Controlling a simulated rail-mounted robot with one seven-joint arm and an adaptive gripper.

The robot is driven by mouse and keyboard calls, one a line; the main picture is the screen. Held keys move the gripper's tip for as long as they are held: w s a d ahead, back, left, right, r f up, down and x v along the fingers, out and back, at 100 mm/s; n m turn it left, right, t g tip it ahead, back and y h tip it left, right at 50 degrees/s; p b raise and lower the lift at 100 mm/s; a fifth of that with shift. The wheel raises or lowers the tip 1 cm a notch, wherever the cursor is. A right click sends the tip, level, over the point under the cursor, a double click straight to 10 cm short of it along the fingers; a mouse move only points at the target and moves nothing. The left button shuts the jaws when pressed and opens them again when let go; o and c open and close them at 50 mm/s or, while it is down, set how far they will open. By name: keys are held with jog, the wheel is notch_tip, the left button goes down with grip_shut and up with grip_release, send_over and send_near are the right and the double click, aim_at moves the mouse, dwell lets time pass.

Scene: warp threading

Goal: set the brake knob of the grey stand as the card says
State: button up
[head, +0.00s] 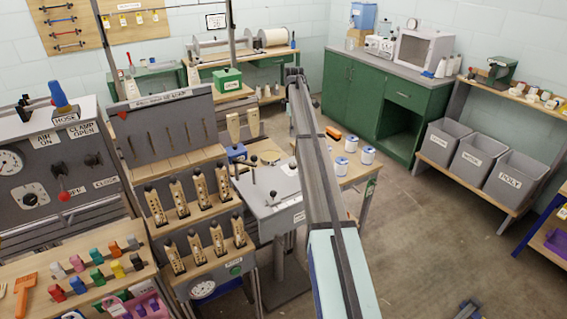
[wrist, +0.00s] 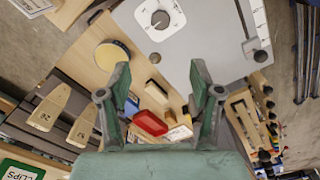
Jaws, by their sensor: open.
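The grey stand (head: 285,186) is left of my arm in the head view, with small dark knobs and a lever on its top. In the wrist view, a grey panel (wrist: 210,45), apparently its top, fills the upper right. A dark round knob (wrist: 160,19) sits there on a white dial plate; its setting is too small to read. A second dark knob is at the panel's right edge (wrist: 261,55). My gripper (wrist: 161,76) is open and empty, with the dial knob beyond its fingertips. My arm hides its fingers in the head view. I cannot identify the card for certain.
Wooden racks (head: 205,200) stand left of the stand. White-and-blue spools (head: 342,165) are on its right. Open floor lies further right.

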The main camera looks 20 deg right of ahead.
aim_at(292, 164)
notch_tip(292, 164, down, 17)
jog(key=p, duration=0.4)
jog(key=shift+s+d+f, duration=0.1)
jog(key=c, duration=1.1)
